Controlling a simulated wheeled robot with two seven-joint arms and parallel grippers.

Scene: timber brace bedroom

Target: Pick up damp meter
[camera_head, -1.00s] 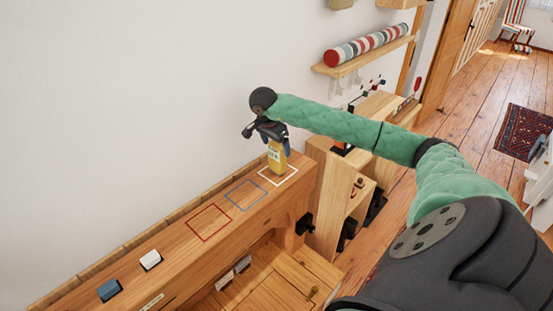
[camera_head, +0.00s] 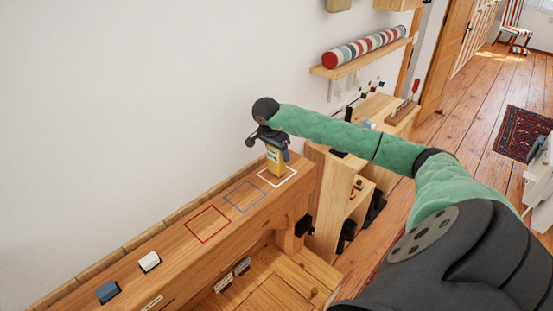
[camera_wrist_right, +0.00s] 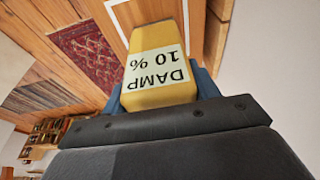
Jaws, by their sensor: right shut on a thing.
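The damp meter (camera_head: 275,161) is a yellow block upright at the white outlined square (camera_head: 289,181) on the wooden ledge. In the right wrist view the damp meter (camera_wrist_right: 156,78) shows a pale label reading "DAMP 10 %". My right gripper (camera_head: 272,146) comes down on it from above and is shut on its upper part. In the right wrist view the blue fingers of the right gripper (camera_wrist_right: 160,90) flank the meter on both sides. I cannot tell whether its base touches the ledge. My left gripper is not in view.
A red outlined square (camera_head: 208,225) and a blue one (camera_head: 244,196) lie empty on the ledge (camera_head: 180,245). A white block (camera_head: 149,261) and a dark blue-grey block (camera_head: 108,291) sit farther left. A wooden shelf unit (camera_head: 337,180) stands right of the ledge.

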